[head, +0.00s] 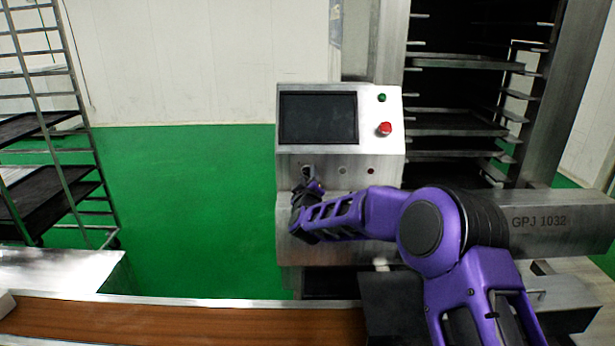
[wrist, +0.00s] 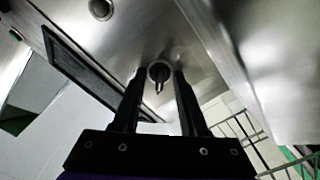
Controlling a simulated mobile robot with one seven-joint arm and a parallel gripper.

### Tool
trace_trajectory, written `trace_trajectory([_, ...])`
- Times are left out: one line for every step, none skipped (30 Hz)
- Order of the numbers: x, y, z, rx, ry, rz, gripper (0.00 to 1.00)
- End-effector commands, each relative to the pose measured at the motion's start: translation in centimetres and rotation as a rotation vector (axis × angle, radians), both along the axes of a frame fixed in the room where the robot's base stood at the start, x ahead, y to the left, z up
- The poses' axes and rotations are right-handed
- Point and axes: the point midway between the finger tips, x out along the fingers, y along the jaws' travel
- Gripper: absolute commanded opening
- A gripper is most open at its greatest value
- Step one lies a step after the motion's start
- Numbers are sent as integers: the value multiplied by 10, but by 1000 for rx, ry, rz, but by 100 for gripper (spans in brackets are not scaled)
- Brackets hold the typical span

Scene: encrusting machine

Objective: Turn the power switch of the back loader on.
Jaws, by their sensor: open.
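The back loader's control panel (head: 340,155) is a grey metal box with a dark screen (head: 318,118). A small round switch with a protruding handle (wrist: 159,74) sits on the panel face in the wrist view. I take it to be the power switch at the lower left, below the screen. My gripper (head: 307,180) is at that corner and largely covers the switch in the head view. In the wrist view my gripper (wrist: 158,78) is open, with one black finger on each side of the switch. I cannot tell whether the fingers touch it. The switch's on or off setting is unclear.
A green button (head: 382,97) and a red mushroom button (head: 384,128) are right of the screen. A tray rack (head: 455,62) stands behind the panel. A brown conveyor belt (head: 180,322) runs along the front. Green floor at left is open.

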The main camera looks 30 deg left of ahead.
Motion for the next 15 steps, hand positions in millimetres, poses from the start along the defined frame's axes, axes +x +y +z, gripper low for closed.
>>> trace_trajectory([1,0,0,0,0,0,42])
trace_trajectory([1,0,0,0,0,0,42])
trace_trajectory([1,1,0,0,0,0,42])
trace_trajectory([1,0,0,0,0,0,42])
trace_trajectory([1,0,0,0,0,0,42])
trace_trajectory([0,0,0,0,0,0,42])
trace_trajectory([0,0,0,0,0,0,42])
trace_trajectory([0,0,0,0,0,0,39])
trace_trajectory([0,0,0,0,0,0,32])
trace_trajectory([0,0,0,0,0,0,26])
trace_trajectory([0,0,0,1,0,0,21])
trace_trajectory([0,0,0,1,0,0,14])
trace_trajectory([0,0,0,1,0,0,8])
trace_trajectory([0,0,0,1,0,0,3])
trace_trajectory([0,0,0,1,0,0,0])
